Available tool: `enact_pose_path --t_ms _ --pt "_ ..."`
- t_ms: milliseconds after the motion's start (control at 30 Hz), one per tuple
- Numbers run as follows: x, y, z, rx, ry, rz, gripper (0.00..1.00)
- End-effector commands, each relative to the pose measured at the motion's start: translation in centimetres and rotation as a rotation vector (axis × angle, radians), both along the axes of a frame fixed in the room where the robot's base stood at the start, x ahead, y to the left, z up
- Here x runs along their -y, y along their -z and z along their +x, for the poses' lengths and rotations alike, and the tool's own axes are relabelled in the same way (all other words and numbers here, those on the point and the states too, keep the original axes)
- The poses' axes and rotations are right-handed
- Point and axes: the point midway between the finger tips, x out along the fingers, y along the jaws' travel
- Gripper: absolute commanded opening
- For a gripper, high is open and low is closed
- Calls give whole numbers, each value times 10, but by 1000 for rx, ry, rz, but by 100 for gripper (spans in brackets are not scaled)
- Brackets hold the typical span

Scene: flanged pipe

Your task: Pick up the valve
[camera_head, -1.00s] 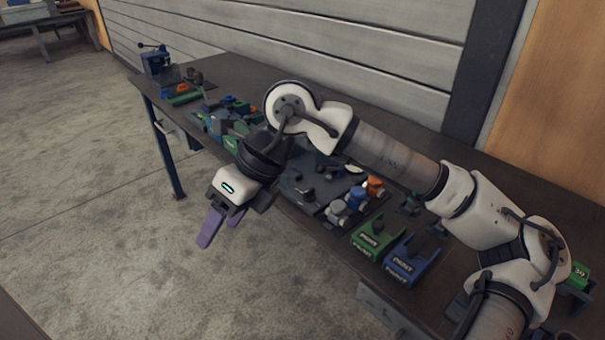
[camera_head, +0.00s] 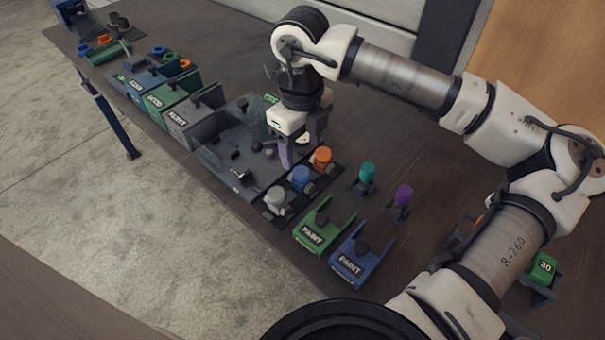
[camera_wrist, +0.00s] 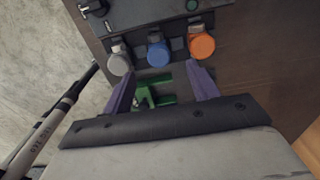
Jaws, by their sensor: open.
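Three capped, valve-like pieces stand in a row on the bench: grey (camera_head: 276,199), blue (camera_head: 300,178) and orange (camera_head: 321,158). I cannot tell which one is the valve. In the wrist view the grey (camera_wrist: 119,64), blue (camera_wrist: 158,54) and orange (camera_wrist: 202,46) round tops lie just beyond my fingertips. My gripper (camera_head: 301,153) points down over the bench, close to the row in the head view. Its purple fingers are spread wide in the wrist view (camera_wrist: 162,88), with nothing held between them.
A green PAINT holder (camera_head: 322,228) and a blue PAINT holder (camera_head: 355,262) stand nearby. Teal (camera_head: 367,173) and purple (camera_head: 403,196) capped pieces stand to the right. A dark fixture plate (camera_head: 225,157) and several bins are to the left.

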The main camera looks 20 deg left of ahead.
Motion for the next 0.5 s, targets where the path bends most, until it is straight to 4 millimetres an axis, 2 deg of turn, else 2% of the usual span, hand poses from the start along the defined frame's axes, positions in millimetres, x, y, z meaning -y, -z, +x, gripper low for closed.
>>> enact_pose_path --t_ms 133,367,500 --pt "0 23 -1 -3 -1 1 59" --pt "0 38 -2 -3 -2 1 59" --pt "1 56 -4 -6 -2 3 59"
